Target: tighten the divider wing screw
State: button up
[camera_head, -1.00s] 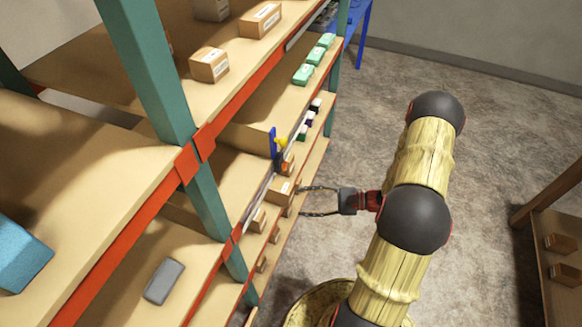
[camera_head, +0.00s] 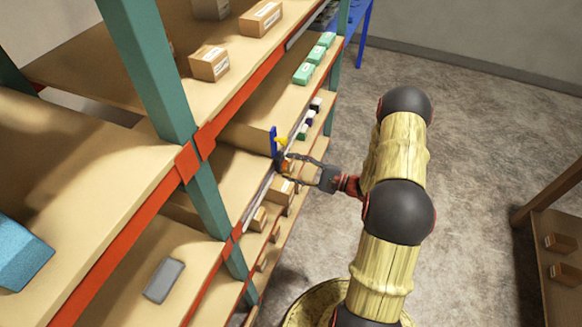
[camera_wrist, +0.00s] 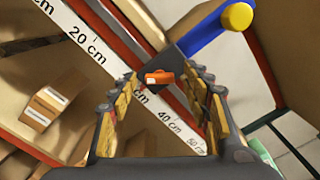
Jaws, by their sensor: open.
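The orange wing screw (camera_wrist: 159,77) sits on a dark block at the ruler rail in the wrist view, between my two fingertips and apart from both. In the head view it is a small orange spot (camera_head: 284,168), partly hidden by my fingers. The blue divider (camera_wrist: 207,36) rises from the dark block and carries a yellow round knob (camera_wrist: 237,16). The divider stands upright at the shelf edge in the head view (camera_head: 273,141). My gripper (camera_head: 289,165) is open around the screw, and its jaws also show in the wrist view (camera_wrist: 163,80).
A white centimetre ruler (camera_wrist: 97,50) runs along the shelf's front edge. Cardboard boxes (camera_wrist: 46,108) sit on the shelf below. Green boxes (camera_head: 303,74) sit on the shelf above. A teal post (camera_head: 150,75) stands left. Open floor (camera_head: 480,140) lies right.

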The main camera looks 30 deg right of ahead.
jog(key=shift+w+a, duration=0.2)
jog(key=shift+w, duration=0.05)
jog(key=shift+c, duration=0.4)
jog(key=c, duration=1.1)
jog(key=m+p, duration=0.2)
jog(key=m, duration=0.8)
jog(key=shift+d, duration=0.1)
jog(key=shift+m, duration=0.3)
